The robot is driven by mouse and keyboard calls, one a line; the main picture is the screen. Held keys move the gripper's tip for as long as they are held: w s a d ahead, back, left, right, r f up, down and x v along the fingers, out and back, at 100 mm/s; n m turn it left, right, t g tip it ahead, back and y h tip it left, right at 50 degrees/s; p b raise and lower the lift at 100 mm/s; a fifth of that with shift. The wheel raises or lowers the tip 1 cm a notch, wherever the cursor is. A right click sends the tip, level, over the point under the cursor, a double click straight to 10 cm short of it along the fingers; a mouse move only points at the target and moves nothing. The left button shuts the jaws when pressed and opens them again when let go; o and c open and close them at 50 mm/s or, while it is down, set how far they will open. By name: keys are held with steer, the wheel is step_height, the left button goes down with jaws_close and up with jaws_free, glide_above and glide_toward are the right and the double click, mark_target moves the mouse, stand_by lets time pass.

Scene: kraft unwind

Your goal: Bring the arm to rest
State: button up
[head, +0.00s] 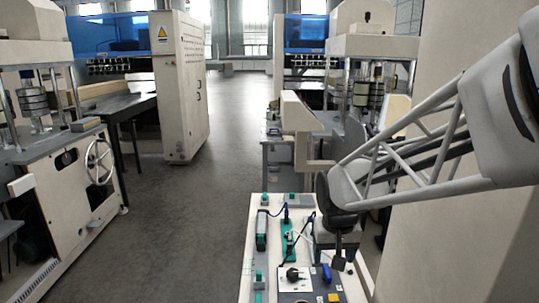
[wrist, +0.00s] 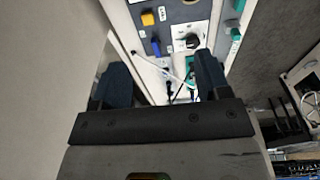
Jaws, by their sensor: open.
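My arm (head: 405,150) reaches in from the right in the head view, with its pale lattice link sloping down to the left. My gripper (head: 338,263) hangs over the right part of a white panel (head: 274,262) fitted with small parts. In the wrist view the two dark fingers of my gripper (wrist: 164,78) stand wide apart, with nothing held between them. Panel parts and thin cables show beyond the gap. The head view does not show clearly how high the fingertips are above the panel.
The panel carries a black knob (head: 292,275), a blue part (head: 327,272) and a green-grey device (head: 261,230). A beige wall (head: 450,255) stands close at right. Machines with a handwheel (head: 99,162) stand at left. The grey floor aisle (head: 215,180) is clear.

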steer(key=s+d+r, duration=0.1)
steer(key=s+r, duration=0.1)
steer(key=s, duration=0.8)
steer(key=s+d+r+t, duration=0.1)
steer(key=s+d+r, duration=0.1)
steer(key=s, duration=0.8)
steer(key=shift+s+d, duration=0.25)
steer(key=shift+d, duration=0.05)
